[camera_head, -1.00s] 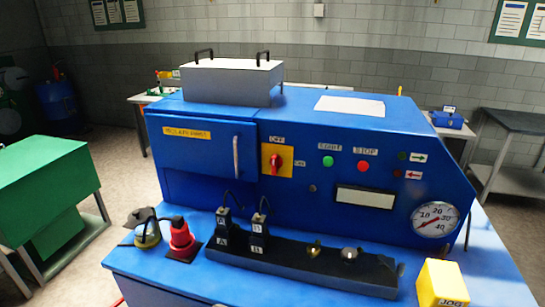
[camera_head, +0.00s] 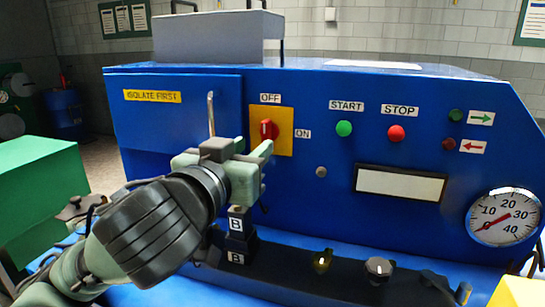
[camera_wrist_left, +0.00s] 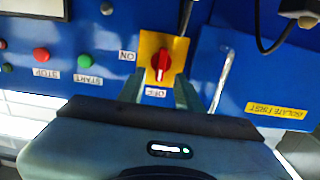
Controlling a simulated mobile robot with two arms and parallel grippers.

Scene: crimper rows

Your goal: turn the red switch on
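The red switch (camera_head: 267,130) is a knob on a yellow plate (camera_head: 286,132) on the blue machine's front. OFF is printed above it and ON to its right. Its handle stands about upright, in line with OFF. It also shows in the upside-down left wrist view (camera_wrist_left: 160,62). My left gripper (camera_head: 254,149) is just in front of the plate, at its lower left. In the left wrist view its two fingers (camera_wrist_left: 160,88) are apart with nothing between them, and the knob lies beyond the gap. Contact with the knob is not visible. My right gripper is not in view.
A door handle (camera_head: 211,114) stands out just left of the gripper. Green START (camera_head: 344,128) and red STOP (camera_head: 396,132) buttons are to the right. Below, a dark rack (camera_head: 330,268) holds black blocks marked B (camera_head: 237,222) and small parts. A gauge (camera_head: 503,217) is far right.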

